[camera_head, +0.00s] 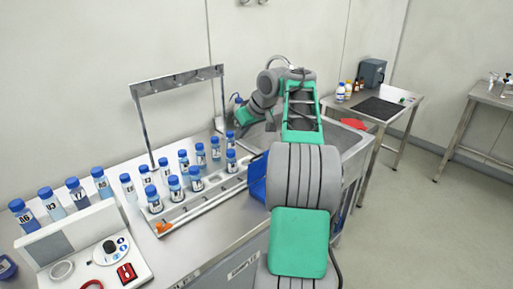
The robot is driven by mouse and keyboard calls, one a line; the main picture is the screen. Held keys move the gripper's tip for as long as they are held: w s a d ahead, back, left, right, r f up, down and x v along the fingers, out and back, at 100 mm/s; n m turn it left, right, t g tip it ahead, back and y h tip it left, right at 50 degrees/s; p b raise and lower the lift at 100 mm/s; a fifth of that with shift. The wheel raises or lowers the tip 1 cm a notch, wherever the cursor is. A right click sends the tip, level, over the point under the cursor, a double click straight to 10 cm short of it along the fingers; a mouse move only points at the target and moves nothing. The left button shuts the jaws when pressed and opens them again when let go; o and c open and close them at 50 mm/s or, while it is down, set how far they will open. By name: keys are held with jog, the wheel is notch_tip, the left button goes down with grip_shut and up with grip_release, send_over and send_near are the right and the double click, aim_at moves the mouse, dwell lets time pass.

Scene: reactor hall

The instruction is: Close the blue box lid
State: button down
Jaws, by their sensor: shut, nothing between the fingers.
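The blue box (257,180) sits at the right end of the bench, beside the sink. My arm covers much of it, so only its left part shows. I cannot make out its lid or the lid's angle. My arm reaches over the sink and bends back to the left. My gripper (221,124) is at the far side of the bench, beyond the blue box and close behind the rightmost bottles. It looks shut and empty, though its fingers are small here.
Several blue-capped bottles (183,161) stand in a rack left of the box. A metal frame (178,80) rises behind them. A white instrument (100,262) is at the front left. A side table (405,108) with bottles and a dark box stands right. The floor at right is clear.

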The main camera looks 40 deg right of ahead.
send_over(258, 156)
jog(key=s, duration=0.1)
jog(key=d+b+x, duration=0.1)
jog(key=b+x, duration=0.1)
jog(key=x, duration=0.9)
jog(key=s, duration=0.4)
jog(key=shift+s+a+f+b, duration=0.2)
jog(key=shift+f+b, duration=0.1)
jog(key=shift+f, duration=0.05)
jog(key=shift+s+t+b, duration=0.15)
jog(key=shift+t+b, duration=0.15)
jog(key=shift+b, duration=0.1)
jog(key=shift+s+b, duration=0.25)
jog(key=shift+b, duration=0.15)
